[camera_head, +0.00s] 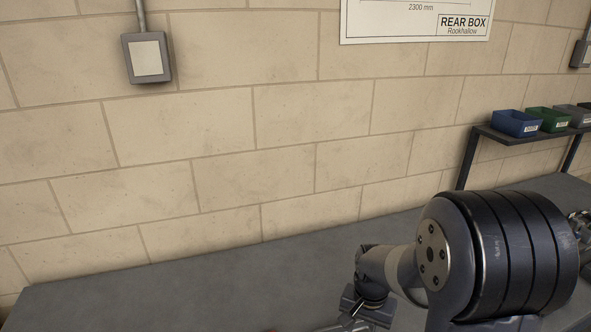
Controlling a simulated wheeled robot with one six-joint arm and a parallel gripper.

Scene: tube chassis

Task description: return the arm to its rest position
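My arm fills the lower right of the head view, with a large dark ribbed joint in front and a smaller wrist to its left. My gripper (362,308) seems to be the dark grey block below that wrist, low in the picture and in front of the grey bench top (190,278). Its fingers are small and partly cut off by the bottom edge, so whether they are open or shut does not show. No held object can be made out.
The bench top left of my arm is bare. A small shelf (533,138) at the right carries a blue bin (515,124), a green bin (547,119) and grey ones. A block wall (230,125) stands behind, with a switch box (147,58) and a sign (415,20).

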